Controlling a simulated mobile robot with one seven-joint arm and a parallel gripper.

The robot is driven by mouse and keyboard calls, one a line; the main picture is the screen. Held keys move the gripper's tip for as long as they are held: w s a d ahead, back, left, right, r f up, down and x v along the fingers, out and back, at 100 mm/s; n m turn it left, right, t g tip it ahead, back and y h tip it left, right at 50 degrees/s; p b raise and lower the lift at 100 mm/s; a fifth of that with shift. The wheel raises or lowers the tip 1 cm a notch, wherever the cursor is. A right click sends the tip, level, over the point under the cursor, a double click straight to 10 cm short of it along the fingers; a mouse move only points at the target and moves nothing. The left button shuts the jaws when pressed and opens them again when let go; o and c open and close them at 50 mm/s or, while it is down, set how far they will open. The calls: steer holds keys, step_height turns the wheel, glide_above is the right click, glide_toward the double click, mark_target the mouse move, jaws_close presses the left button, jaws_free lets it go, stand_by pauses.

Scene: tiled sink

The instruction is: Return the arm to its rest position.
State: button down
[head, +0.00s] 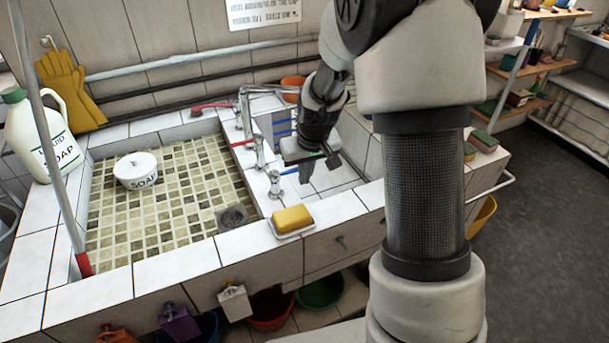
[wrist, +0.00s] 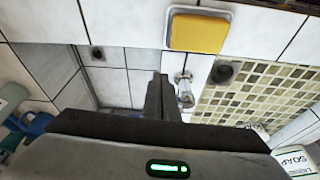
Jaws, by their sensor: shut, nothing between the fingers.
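My gripper (head: 318,171) hangs over the right-hand basin of the tiled sink, beside the taps. Its fingers are together and hold nothing. In the wrist view the closed fingers of my gripper (wrist: 161,98) point toward the tiled rim, with a tap (wrist: 184,92) just to their right. My arm (head: 424,190) rises in the front right of the head view and hides part of the sink's right side and the wall behind.
A yellow sponge (head: 293,218) lies on a dish on the front rim. A white soap pot (head: 136,170) stands in the left basin. A soap jug (head: 38,135) and yellow gloves (head: 70,92) are at the left. Taps (head: 259,152) stand close to my gripper. Open floor (head: 545,190) is at the right.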

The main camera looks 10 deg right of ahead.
steer(key=s+r+t+p, duration=0.1)
steer(key=s+r+p, duration=0.35)
steer(key=r, duration=0.75)
steer(key=s+r+p, duration=0.1)
steer(key=s+r, duration=0.6)
steer(key=r, duration=0.4)
steer(key=s+r+p, duration=0.2)
steer(key=s+r, duration=0.2)
steer(key=s, duration=0.3)
steer(key=s+r+m+t+p, duration=0.1)
steer(key=s+r+p, duration=0.2)
steer(key=s+r, duration=0.2)
steer(key=s+a, duration=0.1)
steer(key=s, duration=0.1)
steer(key=shift+s, duration=0.3)
steer(key=shift+r, duration=0.1)
